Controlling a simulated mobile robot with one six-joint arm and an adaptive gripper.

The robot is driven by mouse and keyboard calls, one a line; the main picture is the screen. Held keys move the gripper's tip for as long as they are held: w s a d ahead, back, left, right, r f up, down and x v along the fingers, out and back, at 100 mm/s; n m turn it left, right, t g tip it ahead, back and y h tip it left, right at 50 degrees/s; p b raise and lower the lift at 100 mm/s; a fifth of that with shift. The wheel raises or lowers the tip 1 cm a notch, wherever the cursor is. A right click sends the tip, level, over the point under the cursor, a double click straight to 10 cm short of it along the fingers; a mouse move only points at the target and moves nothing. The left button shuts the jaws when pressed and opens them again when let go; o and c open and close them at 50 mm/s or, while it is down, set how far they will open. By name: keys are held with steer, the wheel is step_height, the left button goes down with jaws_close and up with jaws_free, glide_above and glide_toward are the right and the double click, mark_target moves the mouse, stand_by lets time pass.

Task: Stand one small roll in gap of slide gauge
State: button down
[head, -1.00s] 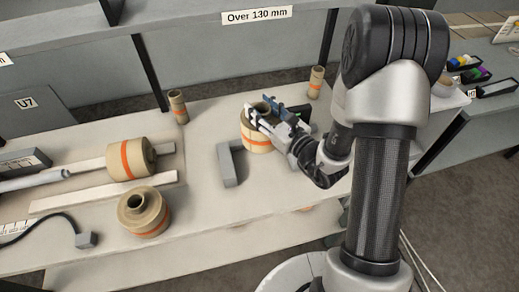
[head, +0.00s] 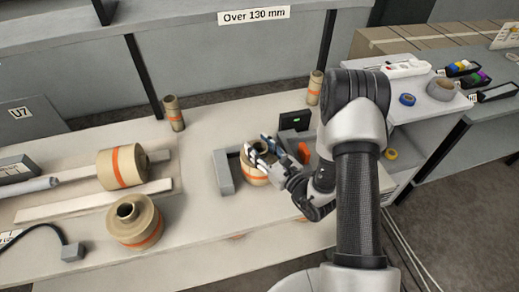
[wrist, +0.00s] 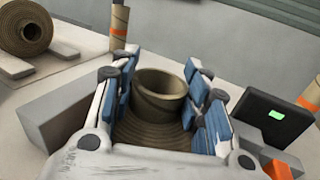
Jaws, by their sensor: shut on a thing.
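My gripper (head: 264,147) is shut on a small kraft roll (head: 256,179) with an orange band, its fingers on either side of the core. The roll is upright; its core and wound top show between the blue finger pads in the wrist view (wrist: 160,95). The roll is between the grey left jaw (head: 222,174) and the grey right jaw (head: 296,137) of the slide gauge. The jaws also show left (wrist: 72,108) and right of my gripper in the wrist view. The gauge's black display (head: 293,121) shows a green light. I cannot tell whether the roll's base touches the surface.
Slim tubes stand at the back left (head: 174,113) and back right (head: 315,88). An orange part (head: 304,152) sits by the right jaw. The front bench strip is clear.

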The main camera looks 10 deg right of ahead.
steer(key=shift+r, duration=0.2)
steer(key=shift+f, duration=0.1)
steer(key=shift+f, duration=0.15)
steer(key=c, duration=0.9)
jaws_free()
